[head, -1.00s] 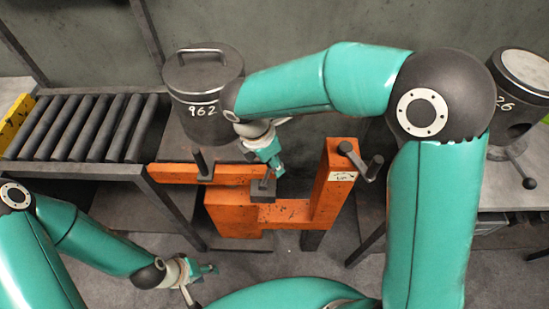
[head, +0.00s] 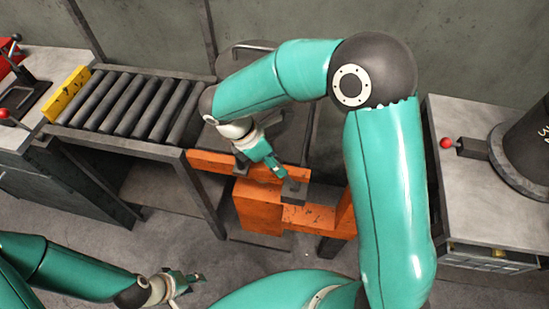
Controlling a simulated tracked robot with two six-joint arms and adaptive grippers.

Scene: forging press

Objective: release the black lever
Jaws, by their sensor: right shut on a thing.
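My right gripper (head: 268,160), teal with a pale wrist, reaches down over the orange bar (head: 212,162) of the orange press frame (head: 258,212) in the head view. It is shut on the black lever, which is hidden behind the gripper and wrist. A dark block (head: 293,192) sits just below the fingers, at the right end of the bar. The frame's orange post at the right is mostly hidden by my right arm. My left gripper (head: 192,281) hangs low over the floor, away from the press; its fingers are too small to read.
A roller conveyor (head: 135,105) with a yellow end plate (head: 66,95) stands left of the press. A bench with red-knobbed levers is at far left. A right-hand bench (head: 460,190) carries a dark cylinder (head: 528,150) and a red-knobbed lever (head: 447,143). A dark lidded pot is mostly hidden behind my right arm.

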